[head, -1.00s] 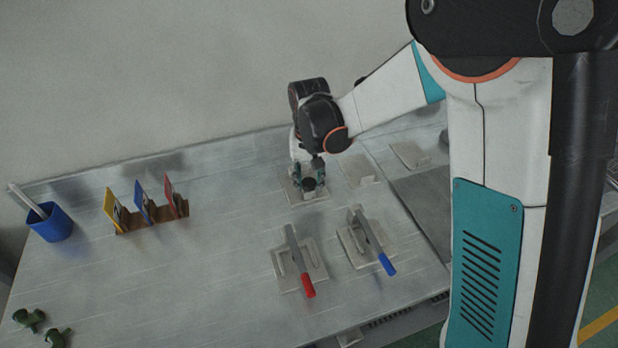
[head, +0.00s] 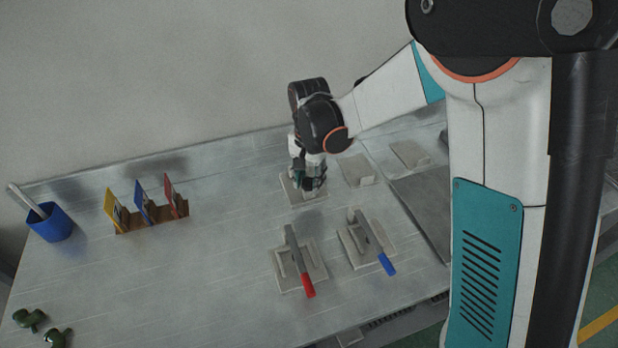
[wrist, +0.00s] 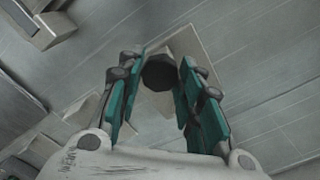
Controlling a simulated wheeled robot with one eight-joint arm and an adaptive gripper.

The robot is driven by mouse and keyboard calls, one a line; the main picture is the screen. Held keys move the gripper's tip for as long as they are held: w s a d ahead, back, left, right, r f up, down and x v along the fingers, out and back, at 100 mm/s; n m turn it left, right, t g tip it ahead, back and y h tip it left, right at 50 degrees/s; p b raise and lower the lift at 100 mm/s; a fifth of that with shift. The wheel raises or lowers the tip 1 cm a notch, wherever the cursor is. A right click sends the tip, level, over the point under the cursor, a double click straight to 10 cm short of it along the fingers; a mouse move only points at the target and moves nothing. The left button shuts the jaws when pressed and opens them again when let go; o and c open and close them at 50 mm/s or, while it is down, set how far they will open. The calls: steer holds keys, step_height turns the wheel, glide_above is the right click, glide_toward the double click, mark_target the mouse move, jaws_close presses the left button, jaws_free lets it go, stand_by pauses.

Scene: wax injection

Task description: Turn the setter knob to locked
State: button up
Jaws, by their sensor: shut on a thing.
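The setter knob (wrist: 160,72) is dark and many-sided, and stands on a square pale base plate (wrist: 197,52). My gripper (wrist: 161,82) has its teal fingers on either side of the knob and is shut on it. In the head view my gripper (head: 311,186) points down over the same plate (head: 291,190) toward the back of the table. There the wrist and fingers hide most of the knob. I cannot read any lock mark or the knob's angle.
Two plates in front carry levers, one with a red grip (head: 307,286) and one with a blue grip (head: 387,264). Two pale plates lie right of the knob. A blue cup (head: 50,224) and a rack of coloured cards (head: 150,222) stand left. The table's middle is clear.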

mark_target(309, 181)
steer(key=o, duration=1.1)
step_height(309, 181, up, 12)
stand_by(0.4)
